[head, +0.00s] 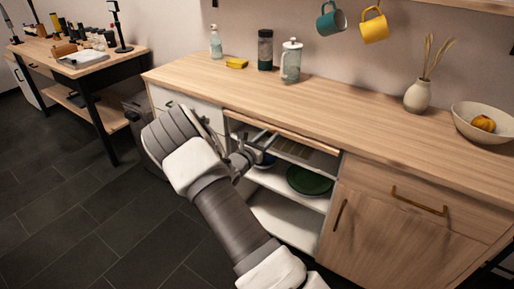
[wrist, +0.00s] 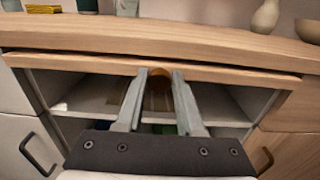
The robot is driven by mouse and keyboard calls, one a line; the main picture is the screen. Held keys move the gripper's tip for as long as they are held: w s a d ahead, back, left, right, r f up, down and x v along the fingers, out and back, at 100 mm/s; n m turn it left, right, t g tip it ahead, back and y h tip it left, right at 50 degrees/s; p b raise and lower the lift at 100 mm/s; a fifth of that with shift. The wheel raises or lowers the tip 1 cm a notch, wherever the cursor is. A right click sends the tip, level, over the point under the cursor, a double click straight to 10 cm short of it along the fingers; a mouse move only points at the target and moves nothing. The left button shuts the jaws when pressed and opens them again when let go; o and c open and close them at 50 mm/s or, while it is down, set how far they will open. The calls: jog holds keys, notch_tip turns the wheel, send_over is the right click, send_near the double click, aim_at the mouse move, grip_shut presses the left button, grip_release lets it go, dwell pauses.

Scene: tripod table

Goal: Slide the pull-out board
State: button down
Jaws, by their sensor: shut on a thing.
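The pull-out board (head: 300,143) is a thin wooden panel just under the countertop, above an open shelf bay. In the wrist view its front edge (wrist: 80,64) runs across the picture, with a rounded notch (wrist: 158,75) near its middle. The edge stands slightly proud of the cabinet front. My gripper (wrist: 160,74) is shut on the board at the notch, one finger on each side of it in the picture.
The wooden countertop (head: 340,118) lies above. Below the board, the bay holds a green dish (head: 309,180) on a white shelf. A wooden door and drawer (head: 415,205) with brass handles are at right. The dark tiled floor (head: 100,215) at left is clear.

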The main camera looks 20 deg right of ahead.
jog(key=shift+x, duration=0.95)
jog(key=shift+d, duration=0.25)
jog(key=shift+r, duration=0.1)
jog(key=c, duration=0.6)
grip_release()
jog(key=shift+w, duration=0.15)
jog(key=shift+o, duration=0.2)
jog(key=p+v, duration=0.3)
jog(key=v, duration=1.4)
jog(key=shift+a, duration=0.2)
